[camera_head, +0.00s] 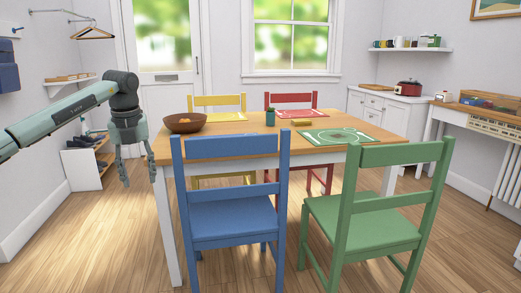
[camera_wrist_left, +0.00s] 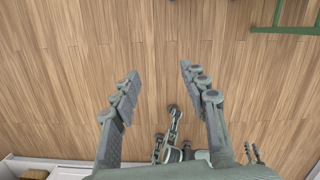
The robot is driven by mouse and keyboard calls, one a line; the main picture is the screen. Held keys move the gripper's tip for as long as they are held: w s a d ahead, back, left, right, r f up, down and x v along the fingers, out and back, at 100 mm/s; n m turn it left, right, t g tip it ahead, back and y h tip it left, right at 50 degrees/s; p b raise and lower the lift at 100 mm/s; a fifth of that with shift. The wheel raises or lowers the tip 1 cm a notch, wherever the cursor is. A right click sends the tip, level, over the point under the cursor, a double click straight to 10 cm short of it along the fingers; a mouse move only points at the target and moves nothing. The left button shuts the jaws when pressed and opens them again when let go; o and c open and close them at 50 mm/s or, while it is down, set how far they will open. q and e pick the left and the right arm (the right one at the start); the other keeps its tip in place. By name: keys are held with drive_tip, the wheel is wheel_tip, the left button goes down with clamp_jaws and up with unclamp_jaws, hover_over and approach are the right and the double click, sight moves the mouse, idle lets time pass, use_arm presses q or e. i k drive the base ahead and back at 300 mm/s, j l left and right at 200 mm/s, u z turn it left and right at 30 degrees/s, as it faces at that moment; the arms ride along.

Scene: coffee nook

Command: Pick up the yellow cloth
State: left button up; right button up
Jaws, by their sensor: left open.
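A small yellow item (camera_head: 301,122) lies on the wooden table between the red and green placemats; it may be the yellow cloth, but it is too small to be sure. My right gripper does not show.
The table (camera_head: 235,145) holds a brown bowl (camera_head: 184,122), a dark green cup (camera_head: 270,117) and a green placemat (camera_head: 337,136). Blue (camera_head: 232,215) and green (camera_head: 370,220) chairs stand at its near side. A white shelf unit (camera_head: 83,168) is at left. Floor at front left is clear.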

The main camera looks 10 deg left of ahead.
sight(295, 122)
drive_tip(key=i+l+u, duration=0.45)
drive_tip(key=l, duration=0.45)
drive_tip(key=i+l+u, duration=0.1)
drive_tip(key=l+u, duration=0.35)
drive_tip(key=l, duration=0.5)
drive_tip(key=l+u, duration=0.45)
drive_tip(key=l, duration=0.55)
drive_tip(key=k+l+u, duration=0.15)
drive_tip(key=l+u, duration=0.3)
drive_tip(key=l, duration=1.1)
drive_tip(key=l+u, duration=0.1)
drive_tip(key=l, duration=0.5)
drive_tip(key=l+z, duration=0.2)
drive_tip(key=l, duration=0.35)
drive_tip(key=i+l+z, duration=0.2)
drive_tip(key=l, duration=0.35)
drive_tip(key=i+l, duration=0.15)
drive_tip(key=l, duration=0.2)
drive_tip(key=i+l, duration=0.1)
drive_tip(key=l, duration=0.25)
drive_tip(key=i+l, duration=0.15)
drive_tip(key=l, duration=0.2)
drive_tip(key=i+l+u, duration=0.1)
drive_tip(key=i+l, duration=0.15)
drive_tip(key=i+l+u, duration=0.1)
drive_tip(key=l, duration=0.35)
drive_tip(key=i+l, duration=0.3)
drive_tip(key=i+l+u, duration=0.05)
